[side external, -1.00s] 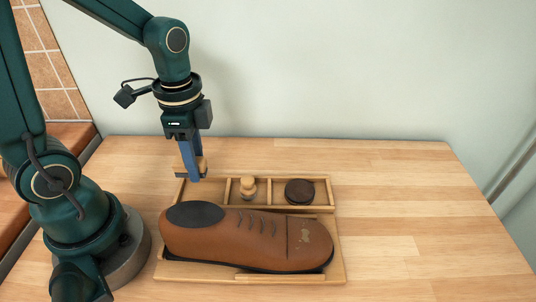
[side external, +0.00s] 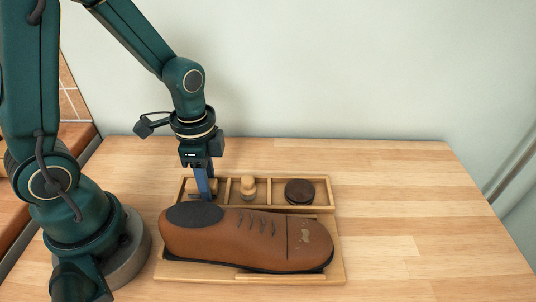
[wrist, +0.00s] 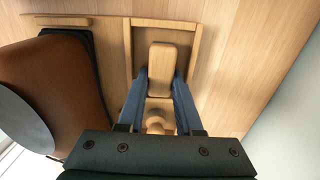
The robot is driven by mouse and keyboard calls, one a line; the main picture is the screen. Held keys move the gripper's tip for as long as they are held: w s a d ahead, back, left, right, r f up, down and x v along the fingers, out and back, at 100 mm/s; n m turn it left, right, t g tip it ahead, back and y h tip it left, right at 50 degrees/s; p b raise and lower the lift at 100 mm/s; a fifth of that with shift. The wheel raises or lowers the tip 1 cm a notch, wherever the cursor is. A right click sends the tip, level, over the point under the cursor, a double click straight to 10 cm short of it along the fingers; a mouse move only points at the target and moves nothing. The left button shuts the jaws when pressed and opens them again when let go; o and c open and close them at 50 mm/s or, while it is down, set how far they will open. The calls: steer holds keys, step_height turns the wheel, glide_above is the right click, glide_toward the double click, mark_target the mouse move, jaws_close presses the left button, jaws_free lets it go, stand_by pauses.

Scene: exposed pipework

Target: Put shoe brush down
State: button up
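The shoe brush is a pale wooden block (wrist: 160,70), seen in the wrist view between the two blue fingers of my gripper (wrist: 160,80). The fingers lie close along both its sides and appear shut on it. In the side external view my gripper (side external: 205,195) reaches down into the left compartment of the wooden tray (side external: 258,179), behind the shoe's heel. The brush is mostly hidden there by the fingers and the shoe. Whether its underside touches the compartment floor I cannot tell.
A brown shoe (side external: 255,240) lies on a wooden board in front of the tray. A knobbed wooden dauber (side external: 248,187) stands in the middle compartment and a dark round tin (side external: 299,191) in the right one. The table to the right is clear.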

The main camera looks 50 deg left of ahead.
steer(key=shift+o, duration=0.7)
steer(key=shift+r, duration=0.15)
steer(key=s+d+r+n+t, duration=0.1)
steer(key=s+r+n+t, duration=0.1)
steer(key=r+n, duration=0.2)
steer(key=s+d+r+n+t, duration=0.1)
steer(key=r+n, duration=0.4)
steer(key=r, duration=0.5)
steer(key=shift+s+t, duration=0.65)
steer(key=shift+t, duration=0.65)
steer(key=shift+o, duration=0.3)
